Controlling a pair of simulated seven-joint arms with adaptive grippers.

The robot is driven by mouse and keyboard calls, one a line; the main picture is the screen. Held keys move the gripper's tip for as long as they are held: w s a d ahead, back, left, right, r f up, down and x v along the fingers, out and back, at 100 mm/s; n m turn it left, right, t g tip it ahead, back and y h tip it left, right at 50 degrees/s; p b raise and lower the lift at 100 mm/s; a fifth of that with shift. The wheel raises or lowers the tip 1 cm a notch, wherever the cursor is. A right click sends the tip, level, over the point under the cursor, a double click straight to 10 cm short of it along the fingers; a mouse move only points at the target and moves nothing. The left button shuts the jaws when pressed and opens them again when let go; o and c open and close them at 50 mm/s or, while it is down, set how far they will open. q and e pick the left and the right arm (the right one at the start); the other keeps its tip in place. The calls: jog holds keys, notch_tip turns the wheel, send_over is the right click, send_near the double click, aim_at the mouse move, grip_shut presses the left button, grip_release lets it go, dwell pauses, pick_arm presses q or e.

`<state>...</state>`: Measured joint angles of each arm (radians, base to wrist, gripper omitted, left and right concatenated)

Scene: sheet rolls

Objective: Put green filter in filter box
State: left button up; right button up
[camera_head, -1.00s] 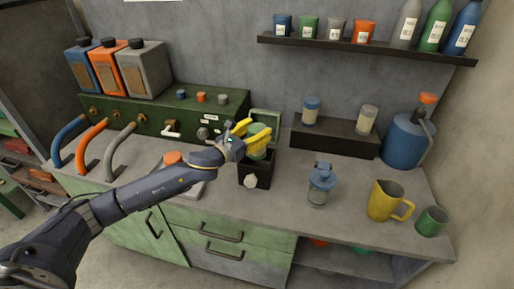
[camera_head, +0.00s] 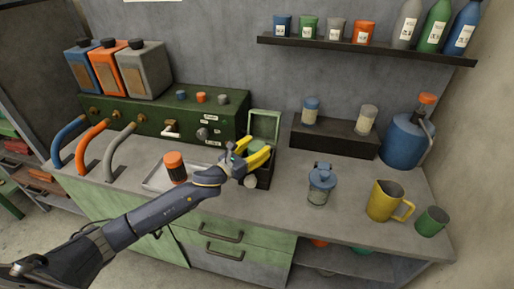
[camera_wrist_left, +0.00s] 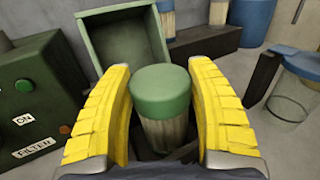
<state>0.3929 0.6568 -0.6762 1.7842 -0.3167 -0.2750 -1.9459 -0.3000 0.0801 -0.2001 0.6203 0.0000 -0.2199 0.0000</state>
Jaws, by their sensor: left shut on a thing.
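The green filter (camera_wrist_left: 160,100), a ribbed pale cylinder with a green cap, is upright between the yellow fingers of my left gripper (camera_wrist_left: 160,115). In the head view my left gripper (camera_head: 245,156) is shut on it, and only a little green shows there. The filter box (camera_head: 264,180) is dark, with a pale round knob on its front and its green lid (camera_head: 265,124) standing open behind. The filter's lower part is at or inside the box opening; how deep it sits is hidden. My right gripper is not in view.
A metal tray with an orange-capped filter (camera_head: 174,165) is to the left. The green control panel (camera_head: 195,115) stands behind. A blue-lidded jar (camera_head: 320,185), a yellow jug (camera_head: 384,200) and a green mug (camera_head: 431,221) stand to the right. Bare counter lies in front of the box.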

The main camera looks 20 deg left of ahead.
pick_arm(q)
jog(key=shift+f, duration=0.1)
jog(key=o, duration=1.6)
jog(key=v, duration=1.2)
